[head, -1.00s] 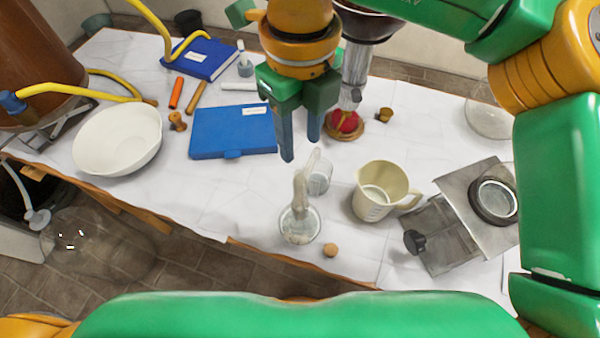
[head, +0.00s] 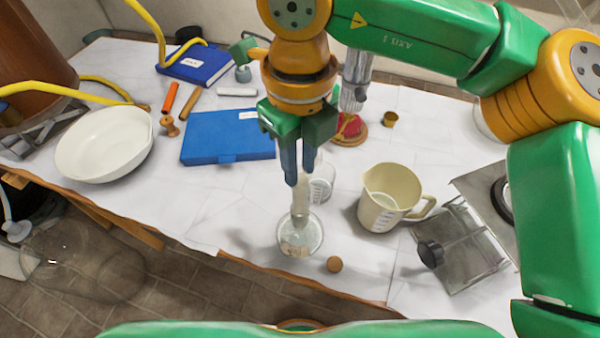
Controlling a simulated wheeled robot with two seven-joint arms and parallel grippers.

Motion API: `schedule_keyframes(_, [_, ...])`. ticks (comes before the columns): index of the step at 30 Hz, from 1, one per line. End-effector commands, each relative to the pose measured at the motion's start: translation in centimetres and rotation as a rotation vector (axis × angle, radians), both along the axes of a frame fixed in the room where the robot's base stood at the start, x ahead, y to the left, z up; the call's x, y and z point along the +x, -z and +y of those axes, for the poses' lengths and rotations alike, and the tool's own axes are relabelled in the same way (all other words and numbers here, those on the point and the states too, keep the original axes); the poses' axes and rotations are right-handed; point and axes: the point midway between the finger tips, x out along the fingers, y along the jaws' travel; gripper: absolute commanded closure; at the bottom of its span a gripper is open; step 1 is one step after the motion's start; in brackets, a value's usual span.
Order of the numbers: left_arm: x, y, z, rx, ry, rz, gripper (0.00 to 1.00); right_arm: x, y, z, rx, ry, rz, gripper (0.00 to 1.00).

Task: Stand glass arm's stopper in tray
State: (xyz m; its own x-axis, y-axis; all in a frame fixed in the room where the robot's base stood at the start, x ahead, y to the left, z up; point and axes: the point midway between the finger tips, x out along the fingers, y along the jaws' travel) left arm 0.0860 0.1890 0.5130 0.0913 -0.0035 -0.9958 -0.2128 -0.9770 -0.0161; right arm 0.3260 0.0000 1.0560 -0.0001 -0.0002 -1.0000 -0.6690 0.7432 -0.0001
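A small round cork stopper (head: 334,264) lies on the table just right of the glass base. I cannot tell for sure that it is the glass arm's stopper. A flat blue tray-like piece (head: 215,137) with a white label lies left of the gripper. My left gripper is out of view.
A clear beaker (head: 321,184) stands close behind the glass arm. A white bowl (head: 103,145) is at left. The table between bowl and glass arm is clear.

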Motion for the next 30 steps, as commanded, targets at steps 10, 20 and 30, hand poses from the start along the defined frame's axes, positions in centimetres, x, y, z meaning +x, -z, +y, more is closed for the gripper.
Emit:
schedule_keyframes(10, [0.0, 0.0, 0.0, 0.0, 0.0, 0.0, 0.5, 0.0, 0.0, 0.0, 0.0, 0.0, 0.0, 1.0])
schedule_keyframes(20, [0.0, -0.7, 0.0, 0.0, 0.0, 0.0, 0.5, 0.0, -0.8, 0.0, 0.0, 0.0, 0.0, 1.0])
schedule_keyframes(30, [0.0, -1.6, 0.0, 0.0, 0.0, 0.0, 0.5, 0.0, -1.8, 0.0, 0.0, 0.0, 0.0, 1.0])
